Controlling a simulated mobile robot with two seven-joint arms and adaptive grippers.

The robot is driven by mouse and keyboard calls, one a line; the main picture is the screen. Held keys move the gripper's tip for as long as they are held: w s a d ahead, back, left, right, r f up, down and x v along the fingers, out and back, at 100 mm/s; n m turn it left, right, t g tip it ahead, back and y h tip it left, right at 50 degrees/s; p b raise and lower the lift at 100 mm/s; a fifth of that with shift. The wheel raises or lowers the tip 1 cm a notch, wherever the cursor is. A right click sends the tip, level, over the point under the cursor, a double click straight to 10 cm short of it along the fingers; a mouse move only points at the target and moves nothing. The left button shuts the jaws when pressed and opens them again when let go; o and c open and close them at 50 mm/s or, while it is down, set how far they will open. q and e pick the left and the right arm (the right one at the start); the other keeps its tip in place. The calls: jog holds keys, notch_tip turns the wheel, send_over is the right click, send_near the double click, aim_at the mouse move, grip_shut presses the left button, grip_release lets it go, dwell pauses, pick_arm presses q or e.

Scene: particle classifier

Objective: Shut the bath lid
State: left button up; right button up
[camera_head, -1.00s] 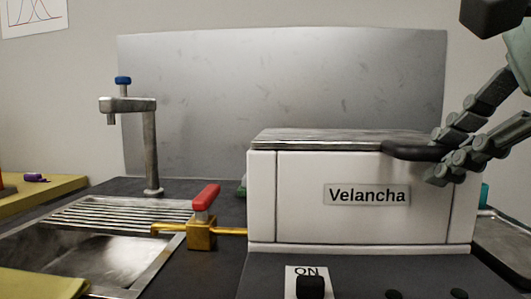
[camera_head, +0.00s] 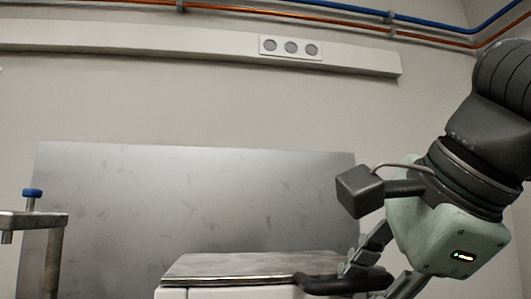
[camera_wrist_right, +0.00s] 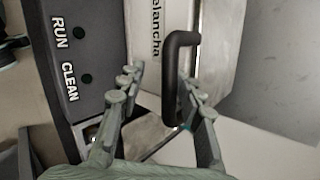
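The metal bath lid (camera_head: 235,267) lies flat on top of the white bath box (camera_head: 225,293), looking shut; the box's lower part is cut off in the head view. The lid's black handle (camera_head: 325,285) sticks out at the lid's right front. My right gripper (camera_head: 366,281) is at the handle's right end. In the right wrist view, the handle (camera_wrist_right: 172,80) lies between the spread fingers of the right gripper (camera_wrist_right: 161,78), with gaps visible at both sides. The lettered box front (camera_wrist_right: 158,25) also shows there. My left gripper is out of view.
A metal tap (camera_head: 45,235) with a blue knob stands left of the bath. A metal panel (camera_head: 190,200) stands behind it. In the right wrist view, a dark control panel (camera_wrist_right: 80,55) with RUN and CLEAN buttons lies left of the gripper.

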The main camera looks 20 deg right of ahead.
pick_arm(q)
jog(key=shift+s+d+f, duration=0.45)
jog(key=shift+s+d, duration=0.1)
pick_arm(e)
jog(key=shift+s+a+r+p, duration=0.1)
jog(key=shift+s+r+p, duration=0.3)
jog(key=shift+r+p, duration=0.5)
jog(key=p+v, duration=0.2)
jog(key=p, duration=0.1)
jog(key=shift+s+r, duration=0.25)
jog(key=shift+s, duration=0.05)
jog(key=shift+p+v, duration=0.95)
jog(key=shift+v, duration=0.05)
jog(key=shift+s+p, duration=0.3)
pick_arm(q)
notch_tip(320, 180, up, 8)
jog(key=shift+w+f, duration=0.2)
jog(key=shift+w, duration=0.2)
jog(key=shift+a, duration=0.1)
